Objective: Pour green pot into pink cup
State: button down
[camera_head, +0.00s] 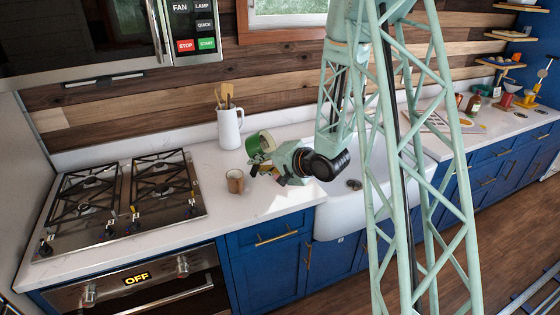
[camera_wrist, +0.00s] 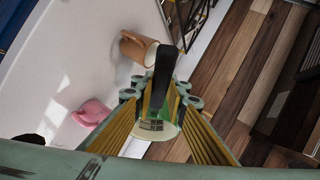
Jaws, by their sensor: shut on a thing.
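My gripper (camera_head: 268,166) is shut on the green pot (camera_head: 258,144) and holds it above the white counter, left of the sink. The pot looks tilted in the head view. In the wrist view the green pot (camera_wrist: 158,132) shows between my fingers, partly covered by them. The pink cup (camera_wrist: 92,112) stands on the counter at the left of the wrist view, apart from the pot. I cannot make out the pink cup in the head view, where my gripper covers part of the counter.
A brown mug (camera_head: 235,181) stands on the counter close to my gripper; it also shows in the wrist view (camera_wrist: 136,48). A white pitcher (camera_head: 229,130) with wooden utensils stands behind. A gas hob (camera_head: 120,200) lies left, a white sink (camera_head: 345,205) right.

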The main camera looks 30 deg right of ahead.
jog(key=shift+w+a+f+n+g+h+p, duration=0.3)
jog(key=shift+a+g+h+p, duration=0.2)
jog(key=shift+g+h+p, duration=0.3)
jog(key=shift+w, duration=0.1)
jog(key=shift+w+a+r+g+p, duration=0.15)
jog(key=shift+a+r+g+p, duration=0.2)
jog(key=shift+p, duration=0.5)
